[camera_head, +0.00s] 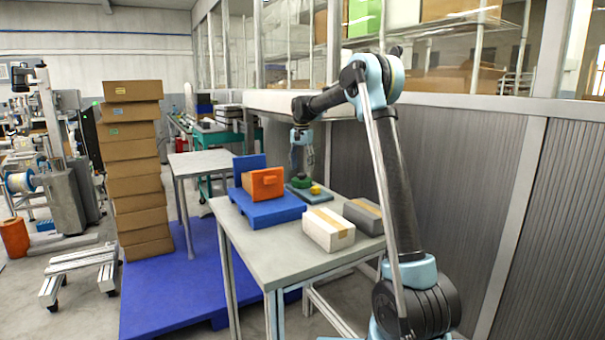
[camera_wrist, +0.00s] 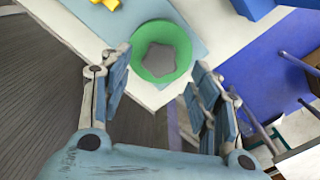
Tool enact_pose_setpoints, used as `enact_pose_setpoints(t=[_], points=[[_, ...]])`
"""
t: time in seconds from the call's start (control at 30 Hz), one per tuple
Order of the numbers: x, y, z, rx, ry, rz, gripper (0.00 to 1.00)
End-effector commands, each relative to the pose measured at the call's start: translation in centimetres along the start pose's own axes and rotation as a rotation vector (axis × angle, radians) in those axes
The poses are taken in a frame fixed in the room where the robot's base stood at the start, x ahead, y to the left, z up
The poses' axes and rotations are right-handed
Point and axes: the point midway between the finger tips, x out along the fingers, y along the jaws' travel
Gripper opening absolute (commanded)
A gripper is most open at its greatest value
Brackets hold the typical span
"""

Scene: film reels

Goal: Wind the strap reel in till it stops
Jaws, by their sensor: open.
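The strap reel is green with a grey star-shaped hub and lies flat in the wrist view (camera_wrist: 182,36), on a pale blue plate on the table. In the head view the reel (camera_head: 298,183) sits partly under my gripper (camera_head: 302,165), on a dark teal plate, with a yellow part (camera_head: 315,189) beside it. The yellow part (camera_wrist: 107,4) is cut by the top edge of the wrist view. In the wrist view my gripper (camera_wrist: 163,68) is open, its fingers either side of the reel's near edge and apart from it. I cannot make out a strap.
A blue tray (camera_head: 266,212) with an orange box (camera_head: 267,183) stands left of the reel. A white box (camera_head: 328,231) and a grey box (camera_head: 364,216) stand in front. The front left of the table (camera_head: 255,248) is bare. A corrugated wall (camera_head: 480,190) runs along the right.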

Motion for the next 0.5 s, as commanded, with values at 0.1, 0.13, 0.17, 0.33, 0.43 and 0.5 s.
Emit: enact_pose_setpoints(t=[0.1, 0.13, 0.17, 0.33, 0.43, 0.5], points=[[-2.5, 0.0, 0.0, 0.0, 0.0, 0.0, 0.56], [-3.0, 0.0, 0.0, 0.0, 0.0, 0.0, 0.56], [-3.6, 0.0, -0.1, 0.0, 0.0, 0.0, 0.56], [-6.5, -0.1, -0.1, 0.0, -0.001, 0.0, 0.56], [-7.6, -0.1, -0.2, 0.0, -0.001, 0.0, 0.56], [-8.2, -0.1, -0.2, 0.0, -0.001, 0.0, 0.56]])
